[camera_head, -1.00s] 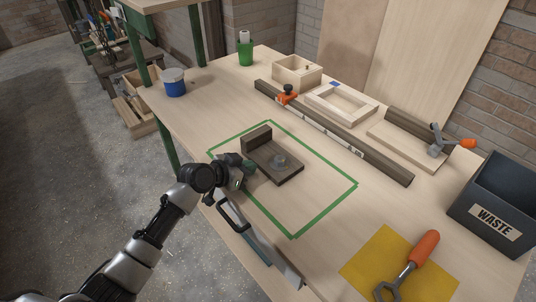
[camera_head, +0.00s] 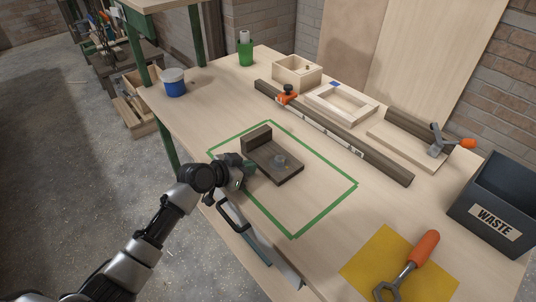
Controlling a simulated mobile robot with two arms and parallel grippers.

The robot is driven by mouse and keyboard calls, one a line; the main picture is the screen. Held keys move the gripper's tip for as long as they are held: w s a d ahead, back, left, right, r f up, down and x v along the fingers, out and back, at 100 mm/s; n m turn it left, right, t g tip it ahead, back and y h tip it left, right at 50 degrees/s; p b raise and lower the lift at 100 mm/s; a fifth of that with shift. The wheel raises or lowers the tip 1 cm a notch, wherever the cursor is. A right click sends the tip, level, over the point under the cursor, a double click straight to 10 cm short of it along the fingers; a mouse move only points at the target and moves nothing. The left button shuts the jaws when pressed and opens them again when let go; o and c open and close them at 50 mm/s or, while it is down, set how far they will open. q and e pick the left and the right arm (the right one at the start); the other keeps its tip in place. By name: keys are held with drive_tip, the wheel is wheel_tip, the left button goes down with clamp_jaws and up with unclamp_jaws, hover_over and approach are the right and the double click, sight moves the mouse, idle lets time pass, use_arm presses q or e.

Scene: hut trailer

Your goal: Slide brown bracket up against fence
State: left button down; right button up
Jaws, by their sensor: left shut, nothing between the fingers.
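The brown bracket (camera_head: 285,171) lies on the table inside a green taped outline (camera_head: 325,210). It has a flat base, an upright block at its far left end and a grey round piece on the base. The fence (camera_head: 375,162), a long dark bar with a scale strip, lies beyond it, with bare wood between them. My left gripper (camera_head: 246,176) is shut and empty at the bracket's near left side. It is very close to the bracket, and I cannot tell whether they touch. My right gripper is not in view.
An orange clamp (camera_head: 287,94) sits on the fence. Behind it are a wooden box (camera_head: 297,72) and a frame (camera_head: 341,103). A waste bin (camera_head: 500,205) stands at the right. A wrench with an orange handle (camera_head: 423,247) lies on a yellow sheet (camera_head: 373,262).

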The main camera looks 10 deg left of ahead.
sight(263, 162)
use_arm(q)
drive_tip(key=shift+w, duration=0.1)
drive_tip(key=shift+w+d+b, duration=0.55)
drive_tip(key=shift+w+d, duration=0.4)
drive_tip(key=shift+w, duration=0.2)
drive_tip(key=shift+s+a+r+p, duration=0.35)
drive_tip(key=shift+s+p, duration=0.05)
drive_tip(key=shift+p, duration=0.2)
drive_tip(key=v, duration=0.1)
drive_tip(key=p+v, duration=0.2)
drive_tip(key=v, duration=0.1)
drive_tip(key=shift+s+f, duration=0.15)
drive_tip(key=shift+f, duration=0.1)
wheel_tip(263, 162, up, 8)
drive_tip(key=p, duration=0.6)
